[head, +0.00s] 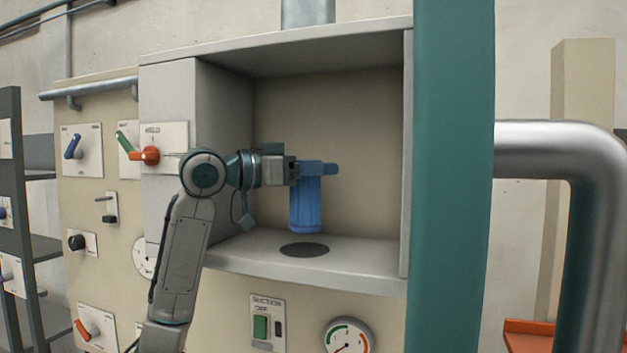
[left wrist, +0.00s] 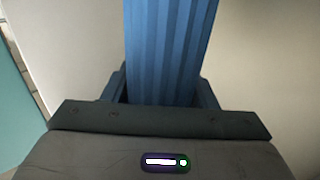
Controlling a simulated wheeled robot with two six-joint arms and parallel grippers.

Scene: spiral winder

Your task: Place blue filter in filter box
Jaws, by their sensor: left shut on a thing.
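The blue filter (head: 306,205) is a ribbed cylinder with a wider cap at its top. It hangs upright inside the open grey filter box (head: 330,262), above a dark round hole (head: 304,250) in the box floor. Its lower end appears slightly above the hole, apart from the floor. My left gripper (head: 292,171) reaches in from the left and is shut on the filter near its top. In the left wrist view the ribbed filter (left wrist: 168,50) fills the space between the fingers. My right gripper is not in view.
A teal post (head: 453,180) stands just right of the box, with a thick metal pipe (head: 560,150) beyond it. Panels with levers and knobs, such as a red lever (head: 150,155), lie left of the box. A gauge (head: 348,338) sits below.

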